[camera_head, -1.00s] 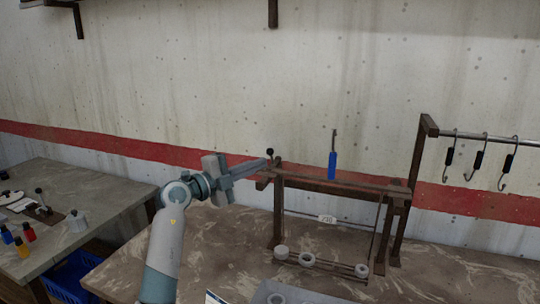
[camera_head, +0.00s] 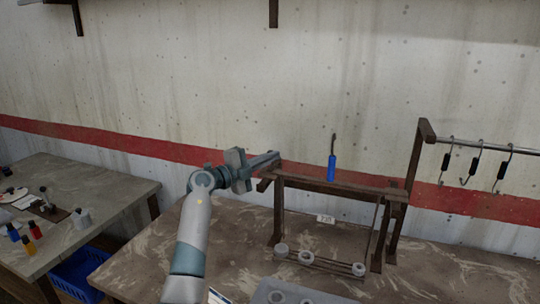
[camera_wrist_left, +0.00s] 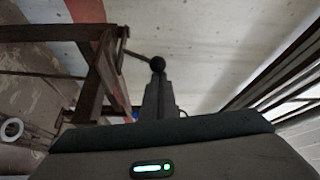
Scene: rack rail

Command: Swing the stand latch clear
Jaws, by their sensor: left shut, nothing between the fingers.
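The dark stand (camera_head: 340,187) stands on the bench, a frame with a top rail and two posts; it also shows at the left of the left wrist view (camera_wrist_left: 100,75). Its latch shows in the left wrist view as a thin arm from the top of the stand, ending in a black ball knob (camera_wrist_left: 157,64). My left gripper (camera_head: 275,156) is shut and empty at the stand's top left end. In the left wrist view its fingertips (camera_wrist_left: 157,80) are right at the knob; I cannot tell whether they touch. In the head view the gripper hides the knob. My right gripper is out of view.
A blue-handled hook tool (camera_head: 331,168) is upright at the top rail. Black-gripped hooks hang from a rail (camera_head: 500,148) at the right. A grey tray (camera_head: 275,290) lies in front.

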